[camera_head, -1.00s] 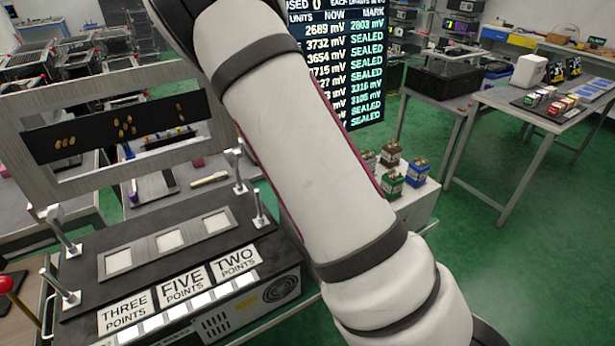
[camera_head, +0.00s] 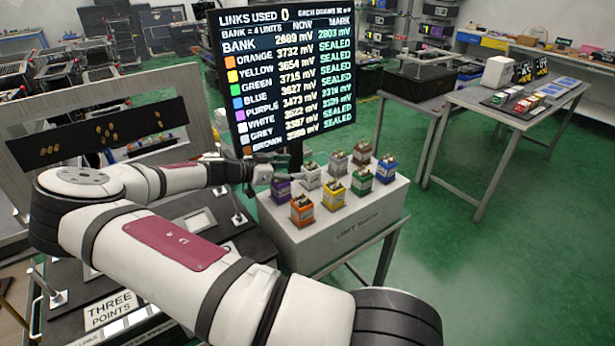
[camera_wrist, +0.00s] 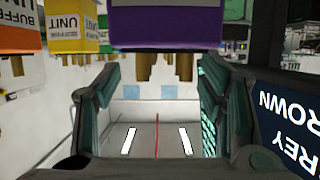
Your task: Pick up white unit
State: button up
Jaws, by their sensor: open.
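The white unit (camera_head: 311,175) is a small pale block with terminals on top, in the back row on the pale stand, between the purple and grey units. My gripper (camera_head: 279,168) is just left of it, above and behind the purple unit (camera_head: 281,189). In the wrist view, which looks upside down, my gripper (camera_wrist: 160,75) is open, its teal fingers apart. The purple unit (camera_wrist: 165,22) fills the top, its brass terminals pointing down between the fingertips. I cannot make out the white unit there.
Close around stand the orange (camera_head: 302,211), yellow (camera_head: 333,195), green (camera_head: 361,181), blue (camera_head: 387,168), grey (camera_head: 338,163) and brown (camera_head: 362,152) units. A display screen (camera_head: 285,75) rises behind the stand (camera_head: 340,238). Green floor lies open to the right.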

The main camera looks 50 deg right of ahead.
aim_at(307, 168)
jog(key=shift+p+x, duration=0.6)
jog(key=shift+x, duration=2.4)
jog(key=shift+w+f, duration=0.1)
jog(key=shift+w, duration=0.05)
jog(key=c, duration=1.4)
